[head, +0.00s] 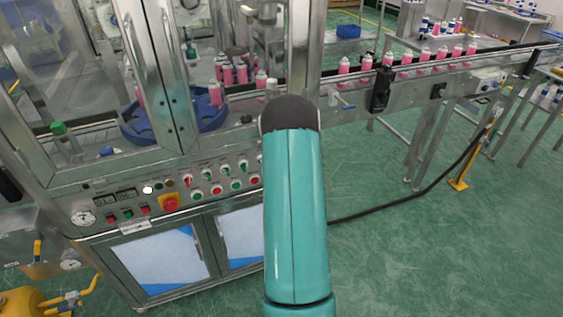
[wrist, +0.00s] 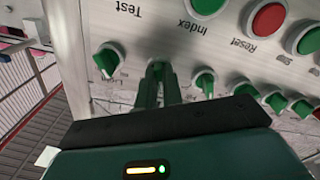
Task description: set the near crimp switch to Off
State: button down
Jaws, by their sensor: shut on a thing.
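In the wrist view, my gripper (wrist: 159,84) is shut on a green rotary switch knob (wrist: 156,67) on the pale control panel (wrist: 150,30). The fingers hide most of this knob, so its setting and label cannot be read. Other green knobs flank it, one on the left (wrist: 108,60) and one on the right (wrist: 204,81). I cannot tell from the lettering which one is the near crimp switch. In the head view, my teal arm hides my gripper and the right end of the panel (head: 130,197).
Green and red push buttons (wrist: 268,19) with upside-down labels Test, Index and Reset sit close to the knobs. In the head view, a red emergency stop (head: 170,203) is on the panel's left. A conveyor (head: 420,75) with pink cans runs behind; green floor is open at right.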

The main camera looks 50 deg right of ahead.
jog(key=shift+n, duration=0.3)
jog(key=c, duration=1.5)
grip_release()
jog(key=shift+c, duration=0.2)
jog(key=v, duration=1.4)
